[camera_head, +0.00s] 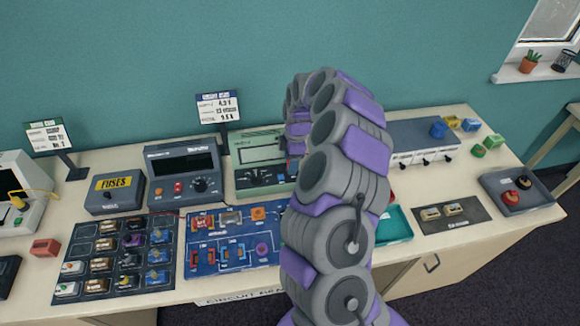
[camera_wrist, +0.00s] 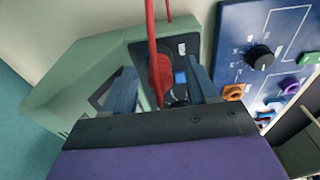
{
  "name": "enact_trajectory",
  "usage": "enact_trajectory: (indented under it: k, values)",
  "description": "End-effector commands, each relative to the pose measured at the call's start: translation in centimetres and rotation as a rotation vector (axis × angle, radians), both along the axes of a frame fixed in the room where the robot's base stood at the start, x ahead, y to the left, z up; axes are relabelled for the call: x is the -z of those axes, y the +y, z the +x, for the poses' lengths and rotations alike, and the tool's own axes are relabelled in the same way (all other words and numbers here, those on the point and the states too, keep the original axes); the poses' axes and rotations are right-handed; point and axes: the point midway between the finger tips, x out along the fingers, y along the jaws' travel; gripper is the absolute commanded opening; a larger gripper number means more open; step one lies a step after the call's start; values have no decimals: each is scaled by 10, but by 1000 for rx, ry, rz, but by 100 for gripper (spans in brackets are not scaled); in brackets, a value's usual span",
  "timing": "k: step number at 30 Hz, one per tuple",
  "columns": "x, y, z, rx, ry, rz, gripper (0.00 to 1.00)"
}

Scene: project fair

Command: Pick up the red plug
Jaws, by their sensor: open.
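The red plug (camera_wrist: 161,72) shows in the wrist view, with a red cable rising from it. It appears to stand at the dark panel of a green meter (camera_wrist: 75,85); its lower end is partly hidden. My gripper (camera_wrist: 160,64) is open, with one blue-grey finger on each side of the plug. I cannot tell whether either finger touches it. In the head view the green meter (camera_head: 262,150) stands at the back of the table, partly behind my arm. My arm hides the plug and the gripper's tips there.
A blue circuit board (camera_wrist: 262,50) with a black knob lies beside the meter in the wrist view. In the head view, a dark meter (camera_head: 183,165) stands left of the green one. A teal tray (camera_head: 398,228) and a dark tray (camera_head: 520,205) lie to the right.

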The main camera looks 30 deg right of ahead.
Motion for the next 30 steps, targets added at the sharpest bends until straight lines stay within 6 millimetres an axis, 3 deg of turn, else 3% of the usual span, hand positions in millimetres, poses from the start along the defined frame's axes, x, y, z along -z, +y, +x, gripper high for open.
enact_trajectory:
  k: [6, 24, 30]
  values:
    - [0, 0, 0, 1, -2, -1, 57]
    - [0, 0, 0, 1, -2, 0, 0]
    - [0, 0, 0, 1, -2, 0, 0]
